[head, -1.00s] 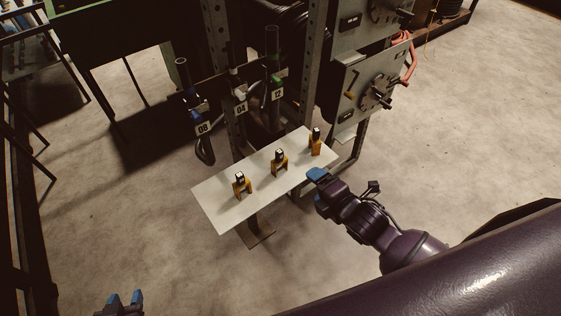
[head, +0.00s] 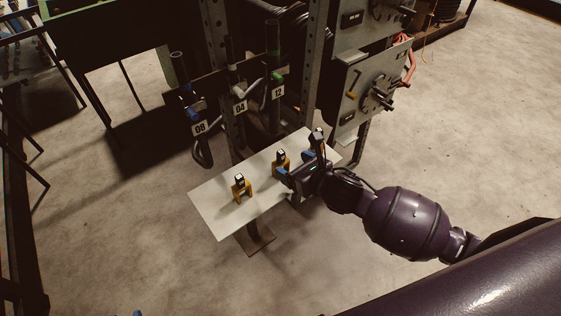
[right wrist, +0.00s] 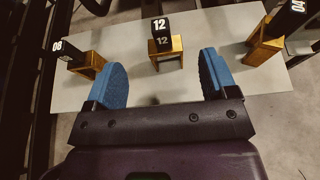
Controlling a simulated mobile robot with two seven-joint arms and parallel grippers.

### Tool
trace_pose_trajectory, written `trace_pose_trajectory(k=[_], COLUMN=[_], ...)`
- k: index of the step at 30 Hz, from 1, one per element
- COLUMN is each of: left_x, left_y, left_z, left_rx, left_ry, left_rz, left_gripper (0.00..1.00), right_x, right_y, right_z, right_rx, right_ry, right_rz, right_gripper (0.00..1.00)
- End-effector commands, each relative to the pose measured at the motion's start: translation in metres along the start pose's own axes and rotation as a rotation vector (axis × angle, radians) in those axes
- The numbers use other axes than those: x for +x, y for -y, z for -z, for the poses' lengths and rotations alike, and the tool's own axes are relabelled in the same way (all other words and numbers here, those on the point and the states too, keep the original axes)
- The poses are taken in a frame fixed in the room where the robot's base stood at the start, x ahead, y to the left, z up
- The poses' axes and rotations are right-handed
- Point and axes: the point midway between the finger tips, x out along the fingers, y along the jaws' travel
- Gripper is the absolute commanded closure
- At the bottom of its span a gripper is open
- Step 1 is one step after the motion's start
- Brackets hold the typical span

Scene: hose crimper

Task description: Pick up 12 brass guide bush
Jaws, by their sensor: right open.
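The 12 brass guide bush (right wrist: 166,46) is a gold block under a black cap marked 12, standing on a white plate (right wrist: 140,88). In the right wrist view it is centred just beyond the open blue fingers of my right gripper (right wrist: 163,66), which are apart from it with nothing between them. In the head view my right gripper (head: 296,167) is over the plate's right part, close to the middle bush (head: 281,162), whose marking I cannot read there. Only a blue tip of my left gripper (head: 137,313) shows at the bottom edge.
The 08 bush (right wrist: 88,62) and the 04 bush (right wrist: 268,45) stand either side of the 12 bush. Behind the plate is a rack with tags 08 (head: 199,128), 04 (head: 240,107) and 12 (head: 278,92). A grey machine panel (head: 365,85) stands at the right.

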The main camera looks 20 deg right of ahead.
Motion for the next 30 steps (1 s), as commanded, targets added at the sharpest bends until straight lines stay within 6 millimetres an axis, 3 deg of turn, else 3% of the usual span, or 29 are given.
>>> trace_pose_trajectory(k=[10,19,29,30], left_x=[0.001,0.004,0.008,0.008], left_y=[0.0,0.0,-0.001,-0.001], left_z=[-0.003,-0.009,-0.001,-0.001], left_rx=[0.002,0.004,0.006,0.006], left_ry=[0.004,0.011,-0.005,-0.005], left_rz=[0.0,-0.002,-0.004,-0.004], left_gripper=[0.57,0.57,0.57,0.57], right_x=[0.027,0.065,0.07,0.07], right_y=[0.001,0.003,0.003,0.003], right_z=[0.0,0.001,-0.001,-0.001], right_rx=[0.004,0.006,0.004,0.004], right_ry=[0.0,-0.002,-0.001,-0.001], right_rz=[0.001,0.0,0.0,0.0], right_gripper=[0.21,0.21,0.21,0.27])
